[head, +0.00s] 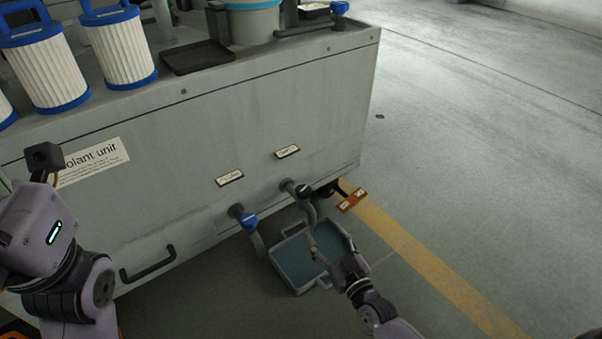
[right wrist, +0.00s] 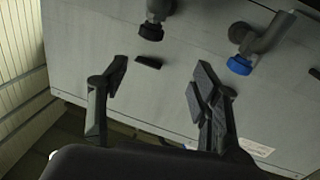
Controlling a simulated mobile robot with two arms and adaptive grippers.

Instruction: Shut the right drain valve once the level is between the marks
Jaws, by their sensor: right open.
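The right drain valve has a black handle (head: 303,190) low on the coolant unit's front (head: 200,140); in the right wrist view, which is upside down, the black handle (right wrist: 152,31) is at the top. The left valve has a blue handle (head: 249,220), seen also in the right wrist view (right wrist: 240,65). A grey tray (head: 288,243) with a bluish inside lies on the floor below them. No level marks can be made out. My right gripper (head: 316,247) is over the tray, apart from the valves; its fingers are spread and empty (right wrist: 158,85).
Small labels sit above the left valve (head: 229,178) and right valve (head: 287,152). A dark handle (head: 148,264) sticks out from the front. White filters (head: 122,50) stand on top.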

